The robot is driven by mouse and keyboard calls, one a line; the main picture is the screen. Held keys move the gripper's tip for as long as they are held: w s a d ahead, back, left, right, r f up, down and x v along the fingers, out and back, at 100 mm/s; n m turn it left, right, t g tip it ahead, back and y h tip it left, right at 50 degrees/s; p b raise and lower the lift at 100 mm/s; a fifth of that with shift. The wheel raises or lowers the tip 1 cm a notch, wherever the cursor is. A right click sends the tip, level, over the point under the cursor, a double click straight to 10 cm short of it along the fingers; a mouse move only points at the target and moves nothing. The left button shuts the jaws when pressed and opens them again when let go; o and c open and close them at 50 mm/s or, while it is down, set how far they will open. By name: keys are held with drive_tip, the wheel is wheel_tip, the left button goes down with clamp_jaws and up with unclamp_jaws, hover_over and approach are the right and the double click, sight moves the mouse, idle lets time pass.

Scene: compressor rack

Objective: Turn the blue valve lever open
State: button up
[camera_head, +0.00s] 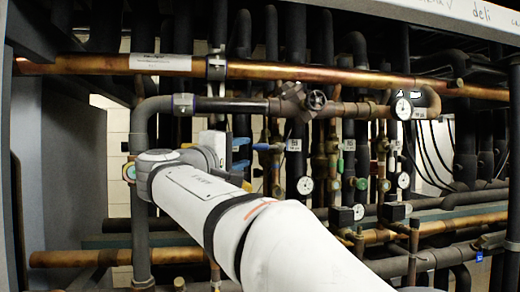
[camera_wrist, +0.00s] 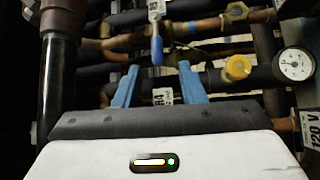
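The blue valve lever (camera_wrist: 157,48) hangs down from its valve on a copper pipe in the upper middle of the wrist view. In the head view the blue lever (camera_head: 263,147) shows just right of my gripper. My gripper (camera_wrist: 158,67) is open, with its two blue fingers spread and nothing between them at the tips. In the head view my gripper (camera_head: 241,154) points right, toward the lever. The exact depth gap is hard to tell.
A yellow knob (camera_wrist: 237,68) and a white dial gauge (camera_wrist: 295,64) sit right of the lever. A thick dark vertical pipe (camera_wrist: 57,85) stands at left. A long copper pipe (camera_head: 330,74) crosses above my arm. More pipes and gauges crowd behind.

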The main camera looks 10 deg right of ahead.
sight(256, 148)
drive_tip(key=shift+w+d+r, duration=0.2)
drive_tip(key=shift+d+r, duration=0.05)
drive_tip(key=p+x, duration=0.2)
drive_tip(key=x, duration=0.4)
drive_tip(key=shift+w+d, duration=0.1)
drive_tip(key=shift+w+d+p, duration=0.1)
drive_tip(key=shift+d+p, duration=0.2)
drive_tip(key=shift+c, duration=0.3)
clamp_jaws()
